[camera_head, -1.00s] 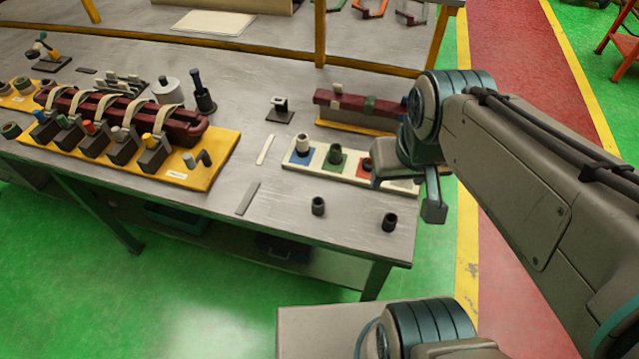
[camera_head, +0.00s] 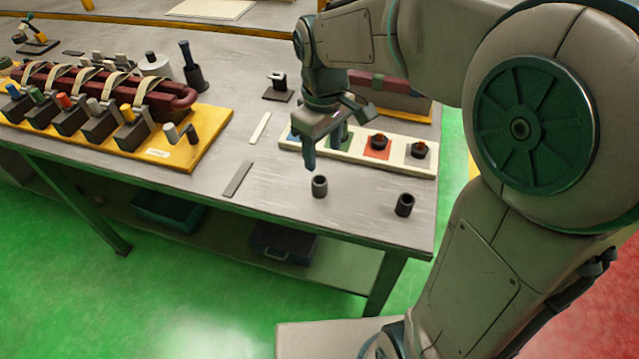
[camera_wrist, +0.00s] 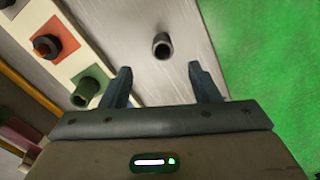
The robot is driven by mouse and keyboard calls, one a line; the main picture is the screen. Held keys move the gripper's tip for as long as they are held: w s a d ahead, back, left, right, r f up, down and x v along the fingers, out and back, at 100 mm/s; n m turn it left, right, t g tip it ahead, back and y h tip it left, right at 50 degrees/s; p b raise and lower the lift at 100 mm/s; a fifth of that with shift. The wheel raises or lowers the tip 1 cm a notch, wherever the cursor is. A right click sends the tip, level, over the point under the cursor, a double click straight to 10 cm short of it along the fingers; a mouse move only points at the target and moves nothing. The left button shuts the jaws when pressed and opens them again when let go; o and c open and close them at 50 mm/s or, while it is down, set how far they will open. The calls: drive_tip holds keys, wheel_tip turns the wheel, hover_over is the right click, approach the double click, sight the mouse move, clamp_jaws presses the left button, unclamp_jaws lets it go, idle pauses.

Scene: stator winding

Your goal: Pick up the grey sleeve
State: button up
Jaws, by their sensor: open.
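Two short, dark, hollow sleeves stand upright and apart on the bare metal tabletop. The left one (camera_head: 319,186) looks a little greyer than the right one (camera_head: 403,204), which is nearly black. My gripper (camera_head: 340,138) is open and empty, above and just behind the left sleeve, touching nothing that I can see. In the wrist view, the grey sleeve (camera_wrist: 162,47) lies beyond the open fingers (camera_wrist: 159,70), roughly midway between them. I take it for the left sleeve of the head view.
A white board with coloured squares (camera_head: 402,167) lies behind the sleeves, partly hidden by my gripper. A green sleeve (camera_wrist: 87,88) stands on its green square. A flat grey strip (camera_head: 238,179) and a yellow fixture board (camera_head: 208,140) lie left. The front edge is close.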

hover_over(319, 182)
drive_tip(key=s, duration=0.1)
drive_tip(key=f, duration=0.5)
drive_tip(key=shift+s+d, duration=0.15)
drive_tip(key=shift+d, duration=0.15)
drive_tip(key=shift+a+f, duration=0.15)
drive_tip(key=shift+f, duration=1.15)
drive_tip(key=shift+a+f, duration=0.15)
drive_tip(key=shift+f, duration=1.1)
drive_tip(key=c, duration=1.1)
